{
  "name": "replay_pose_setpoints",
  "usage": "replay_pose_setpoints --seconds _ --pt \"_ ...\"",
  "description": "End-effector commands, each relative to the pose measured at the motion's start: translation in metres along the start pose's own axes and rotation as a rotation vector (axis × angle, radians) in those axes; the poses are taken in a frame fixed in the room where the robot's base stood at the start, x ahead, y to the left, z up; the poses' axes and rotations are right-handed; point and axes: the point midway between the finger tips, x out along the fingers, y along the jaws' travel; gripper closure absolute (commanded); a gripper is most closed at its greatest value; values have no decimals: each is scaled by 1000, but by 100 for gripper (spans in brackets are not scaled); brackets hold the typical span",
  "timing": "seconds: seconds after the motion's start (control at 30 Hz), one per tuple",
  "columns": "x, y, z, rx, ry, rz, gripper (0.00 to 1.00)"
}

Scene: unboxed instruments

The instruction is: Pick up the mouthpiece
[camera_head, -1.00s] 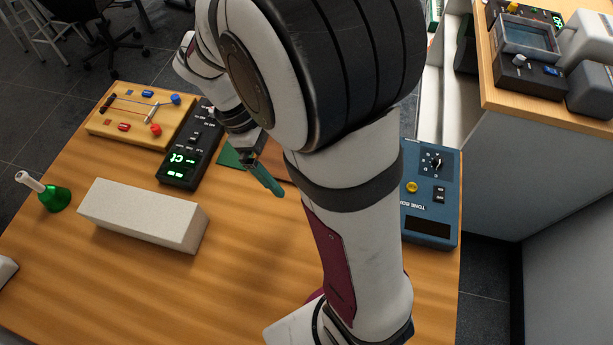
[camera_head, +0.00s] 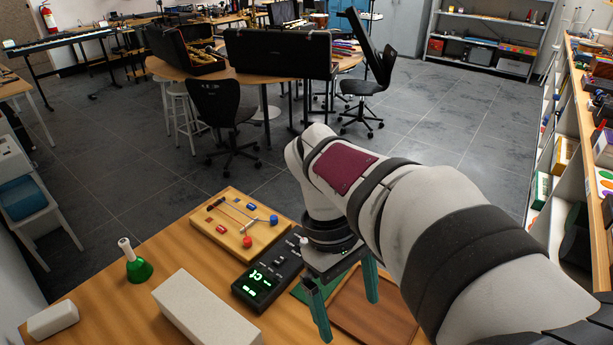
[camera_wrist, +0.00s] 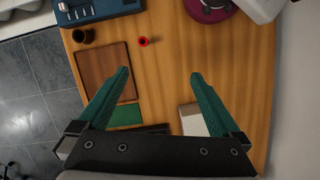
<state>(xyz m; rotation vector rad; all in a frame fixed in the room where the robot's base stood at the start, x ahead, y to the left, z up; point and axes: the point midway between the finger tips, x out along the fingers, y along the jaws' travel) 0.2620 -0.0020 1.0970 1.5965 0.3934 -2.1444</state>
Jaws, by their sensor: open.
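My gripper (camera_head: 350,322) is open, with its two teal fingers pointing down over the table. In the wrist view my gripper (camera_wrist: 160,73) is empty, with bare wood between the fingers. Two small things lie beyond the fingertips in the wrist view: a red-rimmed round piece (camera_wrist: 143,41) and a dark brown piece (camera_wrist: 83,36) at the upper left. Either could be the mouthpiece; I cannot tell which from this view. Neither shows in the head view.
A brown board (camera_wrist: 103,72) and green sheet (camera_wrist: 122,115) lie left of centre. A blue box (camera_wrist: 103,8) stands beyond. A black device (camera_head: 268,279), pegged wooden board (camera_head: 240,222), pale block (camera_head: 207,312) and green bell (camera_head: 138,268) stand on the table (camera_head: 110,300).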

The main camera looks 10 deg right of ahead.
Motion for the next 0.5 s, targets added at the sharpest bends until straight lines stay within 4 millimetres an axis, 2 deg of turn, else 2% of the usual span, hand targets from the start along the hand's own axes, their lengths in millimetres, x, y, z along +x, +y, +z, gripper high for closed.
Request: replay_pose_setpoints --seconds 0.03,0.1,0.23,0.33,0.43,0.47,0.5 --pt "8 -17 24 155 57 -42 0" --pt "26 -45 49 415 134 -127 0" --pt "58 -84 74 802 219 -274 0" --pt "71 -98 79 947 239 -336 0" --pt "73 -100 79 975 241 -347 0" --pt "73 -100 79 974 240 -346 2" --pt "73 -100 79 973 240 -346 9"
